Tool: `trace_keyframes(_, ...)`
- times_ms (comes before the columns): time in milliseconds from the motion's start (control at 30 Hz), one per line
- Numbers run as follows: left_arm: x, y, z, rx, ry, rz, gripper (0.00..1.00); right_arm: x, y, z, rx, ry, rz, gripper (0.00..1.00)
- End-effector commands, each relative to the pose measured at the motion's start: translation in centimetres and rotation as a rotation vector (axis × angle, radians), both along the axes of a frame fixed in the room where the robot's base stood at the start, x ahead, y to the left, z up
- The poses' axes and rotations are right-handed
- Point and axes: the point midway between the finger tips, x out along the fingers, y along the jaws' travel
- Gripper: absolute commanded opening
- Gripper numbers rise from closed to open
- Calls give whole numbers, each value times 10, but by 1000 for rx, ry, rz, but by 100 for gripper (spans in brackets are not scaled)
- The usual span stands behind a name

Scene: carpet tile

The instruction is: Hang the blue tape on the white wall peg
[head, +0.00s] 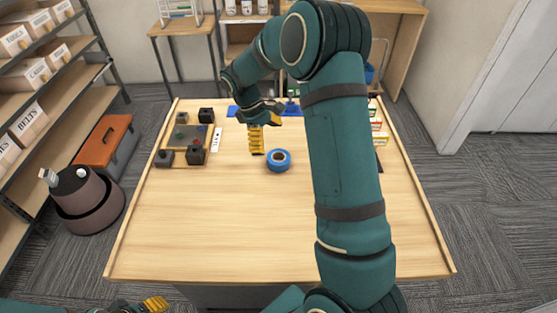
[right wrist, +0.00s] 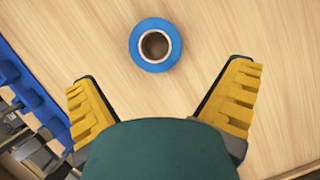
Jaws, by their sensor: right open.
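My left gripper (head: 155,304) shows only partly at the bottom left edge, far from the tape. I cannot make out a white wall peg.
A blue rack or panel (head: 236,111) lies at the table's back, partly behind my right arm. A grey board (head: 184,137) with dark blocks stands at back left. Small boxes (head: 380,138) line the right side. The table's front is clear.

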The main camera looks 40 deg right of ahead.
Motion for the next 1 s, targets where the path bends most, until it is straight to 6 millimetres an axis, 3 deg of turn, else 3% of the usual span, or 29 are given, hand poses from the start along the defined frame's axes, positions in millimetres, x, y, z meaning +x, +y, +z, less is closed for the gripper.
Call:
trace_keyframes(100, 0, 0, -3, 0, 0, 0, 47, -6, -3, -18, 0, 1, -1, 100)
trace_keyframes(367, 0, 0, -4, 1, -1, 0, 47, -12, -7, -34, 0, 1, -1, 100)
trace_keyframes(633, 0, -1, -8, 1, 0, -1, 47, -20, -17, -69, 1, 0, 0, 100)
trace_keyframes(967, 0, -1, -8, 1, 1, -1, 47, -23, -19, -77, 1, -2, 0, 100)
trace_keyframes(1000, 0, -1, -8, 1, 1, -1, 47, -23, -19, -77, 1, -2, 0, 96)
